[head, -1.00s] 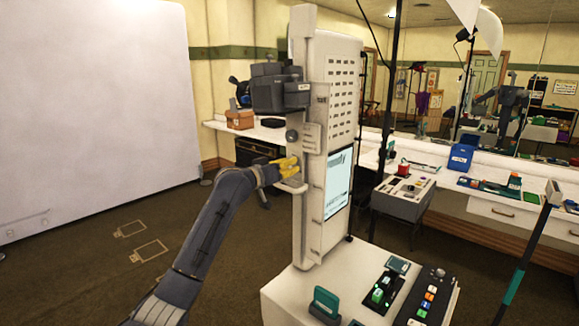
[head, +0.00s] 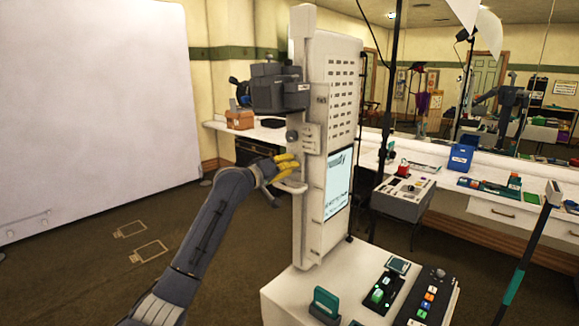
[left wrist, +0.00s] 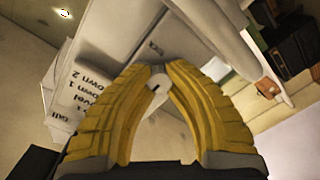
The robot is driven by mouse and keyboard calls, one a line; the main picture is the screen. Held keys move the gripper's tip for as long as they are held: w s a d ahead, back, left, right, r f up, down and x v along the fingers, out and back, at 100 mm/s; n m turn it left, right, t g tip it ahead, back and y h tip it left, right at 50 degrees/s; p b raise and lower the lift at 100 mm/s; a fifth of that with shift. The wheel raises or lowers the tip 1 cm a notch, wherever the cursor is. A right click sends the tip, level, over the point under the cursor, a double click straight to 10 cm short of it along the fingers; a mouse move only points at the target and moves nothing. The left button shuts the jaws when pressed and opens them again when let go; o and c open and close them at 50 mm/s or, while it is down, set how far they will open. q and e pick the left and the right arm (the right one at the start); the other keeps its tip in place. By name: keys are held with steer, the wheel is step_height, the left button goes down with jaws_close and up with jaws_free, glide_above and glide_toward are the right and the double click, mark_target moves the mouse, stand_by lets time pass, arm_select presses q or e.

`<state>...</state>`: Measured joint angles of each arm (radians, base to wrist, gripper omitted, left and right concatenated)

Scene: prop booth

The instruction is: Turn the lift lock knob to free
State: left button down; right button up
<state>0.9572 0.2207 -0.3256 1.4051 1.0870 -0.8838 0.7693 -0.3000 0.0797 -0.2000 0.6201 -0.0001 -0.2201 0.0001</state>
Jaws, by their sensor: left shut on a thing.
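The lift column (head: 309,215) is a tall pale cabinet with a screen on its side. My left gripper (head: 288,161), with yellow fingers, is at the column's near left edge, just above a pale handle (head: 291,187). In the left wrist view my left gripper (left wrist: 158,70) is shut on a small white lock knob (left wrist: 158,83) with a dark mark on its face. A panel with printed lines (left wrist: 92,93) lies beside it, with words like "down" and "level". Which setting the knob points to cannot be told. In the head view my fingers hide the knob.
A dark round knob (head: 292,136) and a grey camera-like head (head: 277,90) are on the column above my gripper. A white base table (head: 285,290) with controls stands in front. The floor at left is clear up to a white screen (head: 95,110).

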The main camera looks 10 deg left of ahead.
arm_select(q)
steer(key=shift+r, duration=0.1)
steer(key=c, duration=1.1)
jaws_free()
steer(key=v, duration=1.2)
